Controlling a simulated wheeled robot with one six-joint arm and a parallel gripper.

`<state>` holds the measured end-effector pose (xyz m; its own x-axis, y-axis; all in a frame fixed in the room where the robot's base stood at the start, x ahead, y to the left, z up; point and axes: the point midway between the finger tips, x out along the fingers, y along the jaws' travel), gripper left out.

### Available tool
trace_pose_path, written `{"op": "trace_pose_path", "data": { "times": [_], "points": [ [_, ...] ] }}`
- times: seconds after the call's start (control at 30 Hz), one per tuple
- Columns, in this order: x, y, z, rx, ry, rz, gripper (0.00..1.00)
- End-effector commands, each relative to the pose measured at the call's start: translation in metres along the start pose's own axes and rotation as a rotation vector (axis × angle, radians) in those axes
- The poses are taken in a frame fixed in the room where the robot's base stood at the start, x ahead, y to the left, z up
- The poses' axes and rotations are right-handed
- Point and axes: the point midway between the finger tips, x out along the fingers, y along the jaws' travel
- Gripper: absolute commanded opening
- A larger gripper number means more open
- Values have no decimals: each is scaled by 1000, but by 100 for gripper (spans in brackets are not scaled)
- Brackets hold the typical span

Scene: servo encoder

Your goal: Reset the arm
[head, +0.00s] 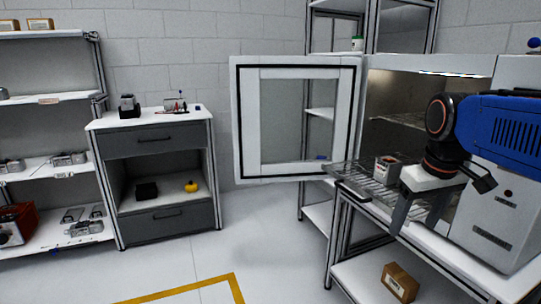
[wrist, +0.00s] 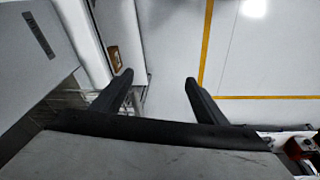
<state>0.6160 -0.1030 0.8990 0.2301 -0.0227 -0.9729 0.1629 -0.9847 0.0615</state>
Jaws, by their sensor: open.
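My arm (head: 505,125), blue with a dark wrist, reaches in from the right in the head view. My gripper (head: 418,225) hangs down in front of the oven-like chamber and its wire rack. In the wrist view my gripper (wrist: 158,78) shows two dark fingers spread apart with nothing between them. Beyond them is pale floor with yellow lines. A small grey boxy part (head: 388,169) sits on the pulled-out wire rack (head: 355,180), just left of my gripper and apart from it as far as I can tell.
The chamber's windowed door (head: 236,130) stands wide open to the left. A cardboard box (head: 400,282) lies on the shelf below. A drawer cabinet (head: 155,142) and a white shelf unit (head: 40,98) with parts stand at left. The middle floor (head: 265,235) is clear.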

Motion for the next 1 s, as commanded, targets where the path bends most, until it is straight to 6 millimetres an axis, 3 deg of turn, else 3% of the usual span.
{"op": "trace_pose_path", "data": {
  "times": [0.3,0.5,0.7,1.0],
  "points": [
    [54,-40,89,97,108,4,67],
    [88,-56,130,147,160,-2,67],
    [103,-62,146,170,183,-6,67],
    [104,-62,146,172,184,-6,67]
  ]
}}
